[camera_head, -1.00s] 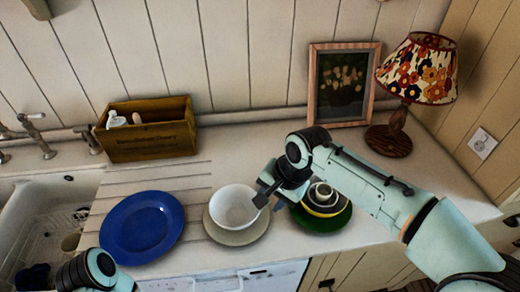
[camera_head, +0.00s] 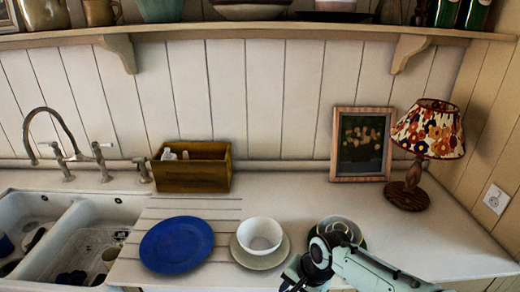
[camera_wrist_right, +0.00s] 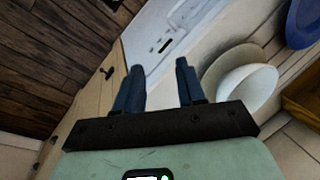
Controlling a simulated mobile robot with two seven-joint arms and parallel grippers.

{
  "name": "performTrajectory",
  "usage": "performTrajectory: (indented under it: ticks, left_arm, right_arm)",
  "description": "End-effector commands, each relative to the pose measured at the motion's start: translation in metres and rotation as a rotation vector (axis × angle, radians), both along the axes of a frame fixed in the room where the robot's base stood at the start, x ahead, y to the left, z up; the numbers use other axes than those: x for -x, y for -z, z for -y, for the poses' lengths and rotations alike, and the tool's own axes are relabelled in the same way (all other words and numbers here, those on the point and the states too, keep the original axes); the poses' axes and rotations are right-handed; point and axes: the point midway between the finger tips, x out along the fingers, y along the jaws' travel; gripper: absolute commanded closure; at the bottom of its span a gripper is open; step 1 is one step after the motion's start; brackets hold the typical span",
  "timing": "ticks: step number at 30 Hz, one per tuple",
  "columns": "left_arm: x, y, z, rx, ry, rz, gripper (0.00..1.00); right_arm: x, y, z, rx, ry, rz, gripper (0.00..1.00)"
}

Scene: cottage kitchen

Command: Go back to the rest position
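My right gripper (camera_wrist_right: 160,78) is open in the right wrist view, its two fingers apart with nothing between them. In the head view my right arm comes in at the bottom right, in front of the counter's front edge, and its wrist hides part of the stacked dishes (camera_head: 341,224). The white bowl (camera_head: 260,235) sits on a pale plate (camera_head: 258,262) left of that wrist. The bowl also shows right of the fingers in the right wrist view (camera_wrist_right: 250,85), apart from them. My left gripper is in neither current view.
A blue plate (camera_head: 177,245) lies on the counter beside the double sink (camera_head: 75,245). A wooden box (camera_head: 193,172), a framed picture (camera_head: 361,145) and a lamp (camera_head: 428,130) stand along the wall. A shelf (camera_head: 230,30) runs above. The counter's right end is clear.

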Motion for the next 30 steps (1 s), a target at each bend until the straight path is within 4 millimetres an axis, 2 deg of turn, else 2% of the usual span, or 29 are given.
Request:
performTrajectory:
  ticks: [1,4,8,9,11,12,15,18,22,25,30]
  left_arm:
    - [-0.001,-0.001,0.0,-0.001,0.0,0.002,0.24]
    - [-0.002,-0.001,0.0,0.0,0.0,0.003,0.24]
    - [-0.002,0.0,0.0,0.0,0.0,0.003,0.24]
    - [-0.002,0.0,0.0,0.0,0.0,0.002,0.24]
    - [-0.001,0.0,0.0,0.0,0.0,0.002,0.24]
    - [-0.001,0.0,0.0,0.0,0.0,0.002,0.24]
    - [-0.001,0.0,0.0,-0.001,0.0,0.002,0.24]
    - [-0.001,0.0,0.0,-0.001,0.0,0.002,0.24]
    - [-0.001,0.0,0.0,0.0,0.0,0.002,0.24]
    - [-0.001,0.0,0.0,-0.001,0.0,0.002,0.24]
    - [-0.001,-0.001,0.0,0.0,0.0,0.002,0.24]
  right_arm:
    - [-0.001,0.034,0.002,0.005,-0.019,-0.024,0.61]
    - [0.003,0.099,0.006,0.002,-0.071,-0.046,0.61]
    - [0.029,0.191,0.016,-0.012,-0.132,-0.082,0.61]
    - [0.042,0.219,0.02,-0.019,-0.149,-0.093,0.61]
    - [0.066,0.259,0.026,-0.028,-0.169,-0.107,0.61]
    - [0.084,0.283,0.029,-0.035,-0.183,-0.116,0.61]
    - [0.135,0.332,0.037,-0.048,-0.21,-0.134,0.61]
    - [0.184,0.364,0.041,-0.056,-0.231,-0.148,0.61]
    - [0.229,0.383,0.042,-0.057,-0.251,-0.155,0.61]
    - [0.245,0.388,0.042,-0.056,-0.263,-0.154,0.61]
    - [0.249,0.389,0.042,-0.053,-0.266,-0.15,0.61]
